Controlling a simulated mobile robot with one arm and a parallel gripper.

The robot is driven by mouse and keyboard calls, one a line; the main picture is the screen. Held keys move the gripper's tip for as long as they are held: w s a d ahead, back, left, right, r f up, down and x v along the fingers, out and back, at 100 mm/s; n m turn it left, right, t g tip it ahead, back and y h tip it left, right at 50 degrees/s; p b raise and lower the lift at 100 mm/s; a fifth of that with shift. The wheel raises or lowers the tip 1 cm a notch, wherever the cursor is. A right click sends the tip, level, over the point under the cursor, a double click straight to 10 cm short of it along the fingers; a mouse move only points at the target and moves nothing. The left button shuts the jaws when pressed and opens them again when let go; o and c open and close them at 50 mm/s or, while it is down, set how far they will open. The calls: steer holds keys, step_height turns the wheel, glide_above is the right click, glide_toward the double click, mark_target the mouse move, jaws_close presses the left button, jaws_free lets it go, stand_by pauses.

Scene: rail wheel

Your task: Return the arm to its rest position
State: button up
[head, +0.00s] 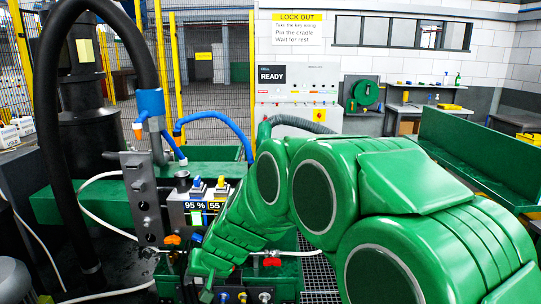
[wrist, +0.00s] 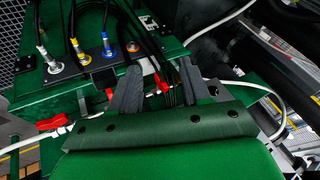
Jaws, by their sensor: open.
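My green arm (head: 325,190) rises from the lower right of the head view, bends at the middle and slopes down to the lower left. Its end is low, over a green box with cable connectors (head: 265,297). In the wrist view, my gripper (wrist: 157,82) shows two dark fingers standing apart, with no object clearly held between them. Beyond the fingers lies the green box (wrist: 35,88) with several connectors and black cables. A red clip or lever (wrist: 162,84) shows between the fingers, but I cannot tell whether they touch it.
Left of my arm stand a panel with "95 %" and "55 %" displays (head: 207,207), a perforated metal post (head: 143,195) and a thick black hose (head: 45,110). A green trough (head: 480,160) is at right. A grey "READY" cabinet (head: 298,90) stands behind. Loose white cables (head: 95,215) hang at left.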

steer(key=s+d+r+m+g+h, duration=0.1)
steer(key=s+d+r+g+h, duration=0.1)
steer(key=s+d, duration=1.4)
steer(key=s+d+r+m+g+h, duration=0.1)
steer(key=s+d+r+g+h, duration=0.2)
steer(key=s+d, duration=1.3)
steer(key=shift+d+r+h, duration=0.3)
steer(key=shift+d+r, duration=0.1)
steer(key=shift+r, duration=0.05)
